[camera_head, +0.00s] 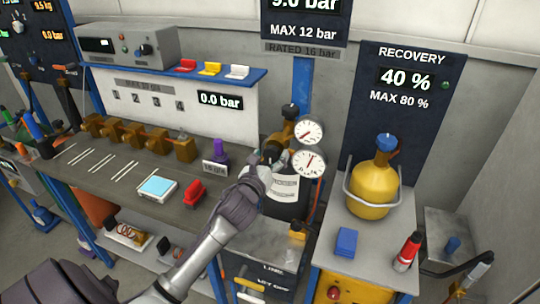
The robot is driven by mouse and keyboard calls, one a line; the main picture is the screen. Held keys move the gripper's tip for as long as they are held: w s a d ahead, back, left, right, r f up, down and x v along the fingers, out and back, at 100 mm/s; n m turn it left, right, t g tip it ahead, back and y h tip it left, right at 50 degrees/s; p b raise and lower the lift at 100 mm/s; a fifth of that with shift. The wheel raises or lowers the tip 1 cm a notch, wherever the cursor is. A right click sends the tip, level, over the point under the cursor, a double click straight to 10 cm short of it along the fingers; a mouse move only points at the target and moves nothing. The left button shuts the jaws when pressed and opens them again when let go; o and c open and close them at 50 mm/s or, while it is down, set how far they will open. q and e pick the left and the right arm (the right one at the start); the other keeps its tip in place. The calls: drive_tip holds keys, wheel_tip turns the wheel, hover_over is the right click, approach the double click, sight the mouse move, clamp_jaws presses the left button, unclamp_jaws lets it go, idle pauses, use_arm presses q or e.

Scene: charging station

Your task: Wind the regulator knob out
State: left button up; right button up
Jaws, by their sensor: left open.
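The regulator sits at the centre of the head view, a brass body (285,133) with two round white gauges, an upper one (309,132) and a lower one (308,164). A dark round part, which looks like the regulator knob (272,150), is on its left side. My left gripper (264,162) is open, its fingertips close to that knob. The gripper and wrist hide part of the regulator, and I cannot tell whether the fingers touch the knob. A labelled cylinder (286,192) stands below the regulator. My right gripper is not in view.
A yellow recovery cylinder (372,188) stands on the right cabinet, beside a blue block (346,242) and a red bottle (407,251). The left bench (110,170) holds a brass manifold (138,135), a scale (158,188), a red item (194,192) and a purple item (220,150).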

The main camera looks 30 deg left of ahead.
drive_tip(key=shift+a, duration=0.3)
use_arm(q)
drive_tip(key=shift+c, duration=1.3)
drive_tip(key=c, duration=0.9)
